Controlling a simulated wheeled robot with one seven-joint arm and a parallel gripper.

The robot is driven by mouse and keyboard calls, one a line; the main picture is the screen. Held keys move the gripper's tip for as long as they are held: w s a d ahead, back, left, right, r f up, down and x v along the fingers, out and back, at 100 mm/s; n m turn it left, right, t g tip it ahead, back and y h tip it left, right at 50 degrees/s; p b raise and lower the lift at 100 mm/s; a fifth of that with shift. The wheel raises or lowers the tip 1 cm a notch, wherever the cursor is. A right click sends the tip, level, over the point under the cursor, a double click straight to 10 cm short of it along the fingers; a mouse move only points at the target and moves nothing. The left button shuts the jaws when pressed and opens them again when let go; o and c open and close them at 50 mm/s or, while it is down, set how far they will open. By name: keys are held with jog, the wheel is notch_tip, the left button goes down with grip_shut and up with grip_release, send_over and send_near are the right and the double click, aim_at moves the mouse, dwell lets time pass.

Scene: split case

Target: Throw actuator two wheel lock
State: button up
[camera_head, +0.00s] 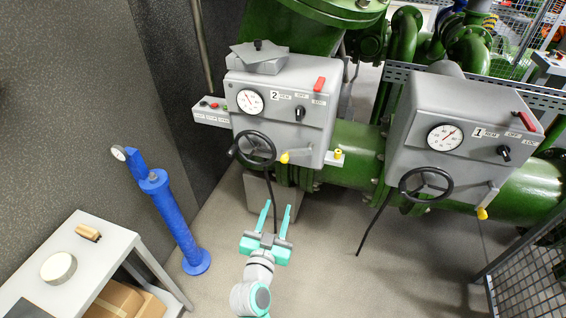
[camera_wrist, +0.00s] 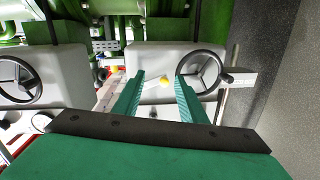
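The actuator two housing (camera_head: 285,118) is a grey box marked 2, with a dial, a black knob and a red lever (camera_head: 320,84) at its upper right. A black handwheel (camera_head: 253,149) is on its front; it also shows in the wrist view (camera_wrist: 198,75). A lever with a yellow end (camera_head: 285,157) sits beside the wheel, and a yellow knob (camera_head: 338,153) is on a bracket to its right. I cannot tell which part is the wheel lock. My gripper (camera_head: 278,206) is open and empty, below and in front of the housing. In the wrist view, a yellow end (camera_wrist: 163,80) appears between its fingers.
Actuator one (camera_head: 455,110), a similar grey box with its own handwheel (camera_head: 425,185), stands to the right. A blue post (camera_head: 172,215) and a grey table (camera_head: 85,265) stand at the left. Mesh fencing (camera_head: 530,280) is at lower right. The floor between is clear.

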aim_at(283, 161)
jog(key=w+a+r+m+h, duration=0.2)
jog(key=w+r+m, duration=0.1)
jog(key=w+r, duration=0.25)
jog(key=x, duration=0.9)
jog(key=shift+w+d+r, duration=0.3)
jog(key=shift+d, duration=0.1)
grip_shut()
jog(key=shift+a, duration=0.15)
